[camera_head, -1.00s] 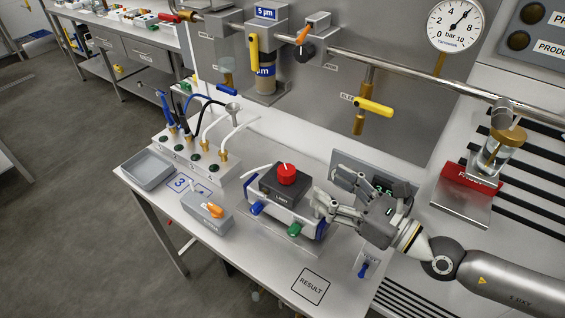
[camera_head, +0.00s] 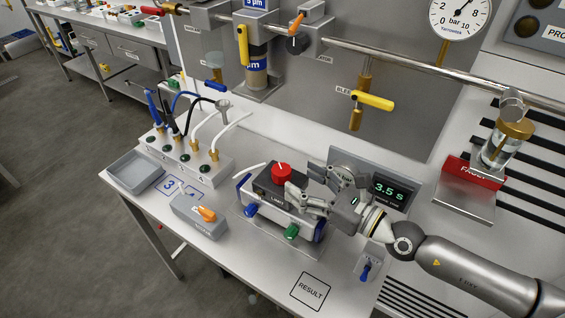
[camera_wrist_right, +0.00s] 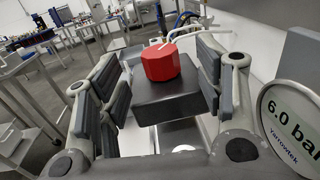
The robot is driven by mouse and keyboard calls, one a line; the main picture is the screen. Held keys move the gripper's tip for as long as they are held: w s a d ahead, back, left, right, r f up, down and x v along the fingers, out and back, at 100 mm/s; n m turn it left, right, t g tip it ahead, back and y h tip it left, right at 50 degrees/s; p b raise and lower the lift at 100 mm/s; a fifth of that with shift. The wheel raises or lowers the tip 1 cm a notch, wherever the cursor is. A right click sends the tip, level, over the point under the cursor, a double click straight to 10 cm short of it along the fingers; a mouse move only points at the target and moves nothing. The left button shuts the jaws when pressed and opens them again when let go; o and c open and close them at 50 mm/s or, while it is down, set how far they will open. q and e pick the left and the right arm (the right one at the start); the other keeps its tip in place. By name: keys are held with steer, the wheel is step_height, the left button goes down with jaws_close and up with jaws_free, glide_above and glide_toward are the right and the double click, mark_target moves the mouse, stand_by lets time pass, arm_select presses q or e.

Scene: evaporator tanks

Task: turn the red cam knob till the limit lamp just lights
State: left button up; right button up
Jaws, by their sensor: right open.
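The red cam knob (camera_head: 281,170) sits on top of a dark box marked LIMIT (camera_head: 263,186), on a grey valve unit with blue and green fittings. A white mark shows on the knob's top. I cannot make out a lit limit lamp on the box. My right gripper (camera_head: 306,182) is open and reaches in from the right, close beside the knob. In the right wrist view the knob (camera_wrist_right: 162,62) stands between the spread fingers, with nothing clearly gripped. My left gripper is not in view.
A display (camera_head: 388,190) reading 3.5 s stands behind the right gripper. The bench is clear around the RESULT square (camera_head: 310,291).

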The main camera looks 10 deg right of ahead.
mark_target(283, 169)
steer(key=p+x, duration=0.1)
steer(key=x, duration=0.3)
steer(key=shift+w+a+r+p, duration=0.2)
steer(key=shift+a+p, duration=0.05)
steer(key=shift+p, duration=0.15)
steer(key=shift+f+x, duration=0.2)
steer(key=shift+x, duration=0.7)
steer(key=c, duration=1)
steer(key=shift+d+f, duration=0.1)
steer(key=shift+c, duration=0.2)
steer(key=n+g+y+b, duration=0.1)
steer(key=g+y+b, duration=0.1)
steer(key=b, duration=0.8)
steer(key=shift+w+n, duration=0.1)
steer(key=shift+n, duration=0.3)
steer(key=shift+b, duration=0.8)
steer(key=shift+r, duration=0.25)
